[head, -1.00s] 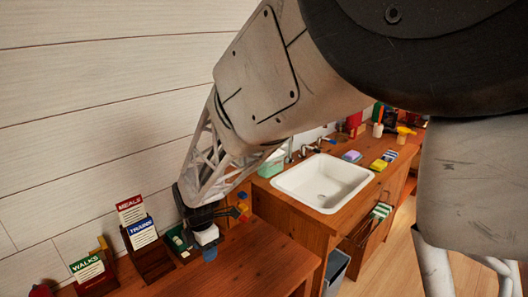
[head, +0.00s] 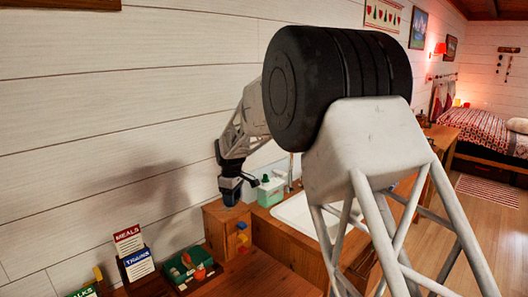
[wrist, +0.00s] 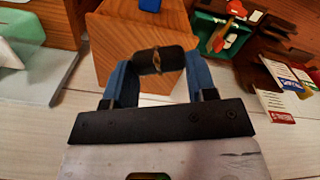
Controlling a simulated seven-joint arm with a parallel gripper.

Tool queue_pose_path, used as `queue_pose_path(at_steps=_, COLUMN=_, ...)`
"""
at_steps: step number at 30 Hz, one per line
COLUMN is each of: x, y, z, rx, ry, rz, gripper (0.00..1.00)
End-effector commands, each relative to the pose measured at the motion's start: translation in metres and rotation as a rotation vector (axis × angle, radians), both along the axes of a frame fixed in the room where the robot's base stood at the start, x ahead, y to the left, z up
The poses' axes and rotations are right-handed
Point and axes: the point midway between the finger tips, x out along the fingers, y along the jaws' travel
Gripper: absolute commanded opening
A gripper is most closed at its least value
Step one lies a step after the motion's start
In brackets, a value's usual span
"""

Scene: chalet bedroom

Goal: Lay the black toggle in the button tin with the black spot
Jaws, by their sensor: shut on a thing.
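My gripper (wrist: 155,80) is shut on the black toggle (wrist: 147,62), a short dark cylinder with a tan band round its middle. The toggle lies crosswise between the blue fingers. In the head view my gripper (head: 232,193) is in the air in front of the white plank wall, near the small wooden cabinet (head: 219,222); the toggle cannot be made out there. I cannot make out a button tin with a black spot in either view.
An open green box (head: 176,276) with red and other small items sits on the wooden desk, beside card holders marked MEALS (head: 129,237) and TRAINS (head: 139,264). A mint green container (head: 271,190) stands by the white sink (head: 296,213). Small coloured blocks (head: 242,237) are at the cabinet's front.

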Motion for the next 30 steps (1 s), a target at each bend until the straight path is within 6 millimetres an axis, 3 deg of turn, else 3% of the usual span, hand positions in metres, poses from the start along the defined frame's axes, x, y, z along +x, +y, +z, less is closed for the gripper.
queue_pose_path(at_steps=1, x=0.017, y=-0.010, z=-0.004, rx=-0.001, ry=0.001, rz=-0.057, gripper=0.30)
queue_pose_path(at_steps=8, x=0.081, y=-0.056, z=-0.020, rx=0.000, ry=0.000, rz=-0.329, gripper=0.30)
queue_pose_path(at_steps=15, x=0.140, y=-0.125, z=-0.056, rx=-0.001, ry=0.001, rz=-0.623, gripper=0.30)
queue_pose_path(at_steps=24, x=0.193, y=-0.220, z=-0.113, rx=-0.001, ry=0.001, rz=-0.959, gripper=0.30)
queue_pose_path(at_steps=30, x=0.212, y=-0.269, z=-0.143, rx=0.000, ry=0.000, rz=-1.119, gripper=0.30)
